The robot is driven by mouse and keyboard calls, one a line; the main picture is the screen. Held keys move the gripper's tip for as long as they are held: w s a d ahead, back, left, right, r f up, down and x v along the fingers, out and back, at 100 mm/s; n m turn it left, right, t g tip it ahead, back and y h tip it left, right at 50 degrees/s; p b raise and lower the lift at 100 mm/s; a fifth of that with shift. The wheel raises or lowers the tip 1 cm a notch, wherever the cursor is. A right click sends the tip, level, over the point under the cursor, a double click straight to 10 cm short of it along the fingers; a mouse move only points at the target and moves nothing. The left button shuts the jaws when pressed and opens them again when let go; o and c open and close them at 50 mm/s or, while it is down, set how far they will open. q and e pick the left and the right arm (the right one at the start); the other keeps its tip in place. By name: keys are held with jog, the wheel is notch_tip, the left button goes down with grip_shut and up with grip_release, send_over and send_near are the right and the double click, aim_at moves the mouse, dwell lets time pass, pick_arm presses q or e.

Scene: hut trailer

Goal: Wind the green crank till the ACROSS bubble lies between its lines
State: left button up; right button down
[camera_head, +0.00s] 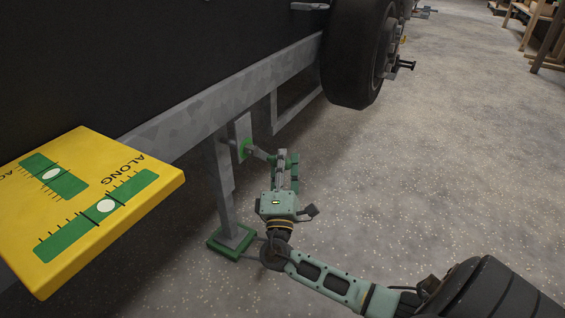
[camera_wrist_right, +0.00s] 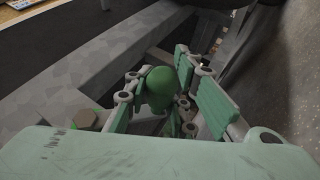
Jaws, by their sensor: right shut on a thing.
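The yellow level block (camera_head: 150,195) is at the left of the head view. Its ACROSS vial (camera_head: 70,187), with the label cut off by the picture edge, has a pale bubble (camera_head: 52,174) near the middle of its marks; I cannot tell exactly how it sits against the lines. The ALONG vial's bubble (camera_head: 106,206) is also near its middle. The green crank (camera_head: 244,149) is on the trailer's corner leg. My right gripper (camera_head: 286,165) is shut on its green knob (camera_wrist_right: 160,88), which shows between the fingers in the wrist view. My left gripper is out of view.
The galvanised frame rail (camera_head: 235,95) runs above the leg (camera_head: 224,190), which stands on a green foot plate (camera_head: 232,243). A black tyre (camera_head: 355,60) is beyond. The speckled floor (camera_head: 440,170) to the right is clear. Wooden furniture (camera_head: 545,35) stands far right.

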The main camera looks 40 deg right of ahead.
jog(key=shift+s+d+r, duration=0.15)
jog(key=shift+s+r, duration=0.05)
jog(key=shift+r, duration=0.15)
dwell(0.5)
jog(key=c, duration=1.9)
grip_release()
jog(key=shift+c, duration=0.2)
jog(key=o, duration=0.3)
jog(key=shift+s+r, duration=0.1)
jog(key=shift+s, duration=0.05)
jog(key=shift+f, duration=0.2)
jog(key=shift+f, duration=0.1)
jog(key=v, duration=1.1)
jog(key=shift+s+a+f, duration=0.15)
jog(key=shift+s+a, duration=0.1)
jog(key=shift+a, duration=0.1)
